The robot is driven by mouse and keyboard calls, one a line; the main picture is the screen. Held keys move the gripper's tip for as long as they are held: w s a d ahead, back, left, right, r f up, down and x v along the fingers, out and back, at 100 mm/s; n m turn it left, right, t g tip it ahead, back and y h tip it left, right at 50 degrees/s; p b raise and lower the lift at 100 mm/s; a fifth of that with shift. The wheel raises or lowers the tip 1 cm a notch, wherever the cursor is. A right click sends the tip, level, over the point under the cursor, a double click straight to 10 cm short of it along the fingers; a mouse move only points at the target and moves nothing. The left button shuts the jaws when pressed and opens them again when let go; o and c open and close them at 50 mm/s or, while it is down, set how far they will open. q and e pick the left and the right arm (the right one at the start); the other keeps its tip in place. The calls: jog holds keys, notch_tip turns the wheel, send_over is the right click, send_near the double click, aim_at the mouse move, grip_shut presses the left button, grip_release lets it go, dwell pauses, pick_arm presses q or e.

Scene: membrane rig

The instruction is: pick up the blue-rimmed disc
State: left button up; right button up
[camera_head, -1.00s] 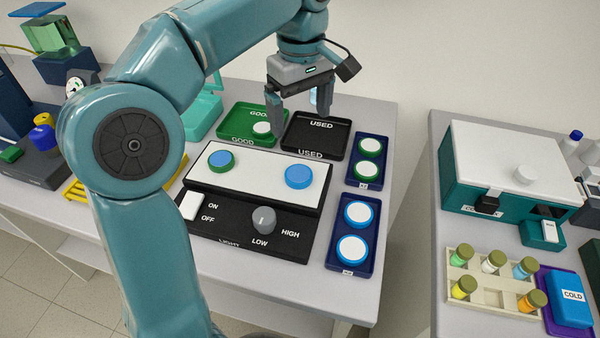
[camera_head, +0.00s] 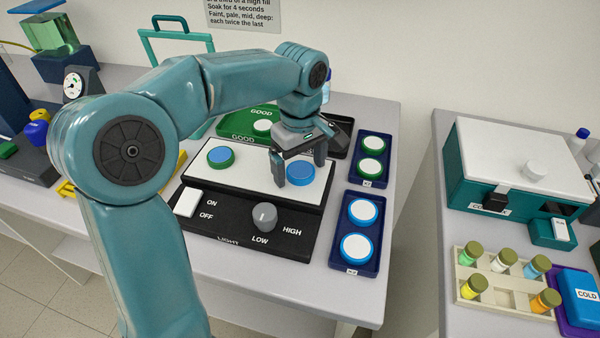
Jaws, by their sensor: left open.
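A blue-rimmed disc (camera_head: 300,175) with a blue face lies on the right part of the white panel (camera_head: 255,184). My left gripper (camera_head: 299,172) is open, pointing down, with one finger on each side of this disc in the picture. Its left finger hides a little of the disc's left edge; I cannot tell how high the fingertips are or whether they touch. Two more blue-rimmed discs with white faces, an upper one (camera_head: 362,211) and a lower one (camera_head: 357,247), lie in a dark blue tray (camera_head: 338,246). My right gripper is not in view.
A green-rimmed disc (camera_head: 220,157) lies on the panel's left. Behind are the green GOOD tray (camera_head: 242,127) with a disc and the black USED tray, partly hidden. A grey knob (camera_head: 264,217) and white switch (camera_head: 187,202) stand in front. Another blue tray (camera_head: 352,168) holds two green-rimmed discs.

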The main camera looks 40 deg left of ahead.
pick_arm(q)
jog(key=c, duration=1.1)
jog(key=shift+w, duration=0.1)
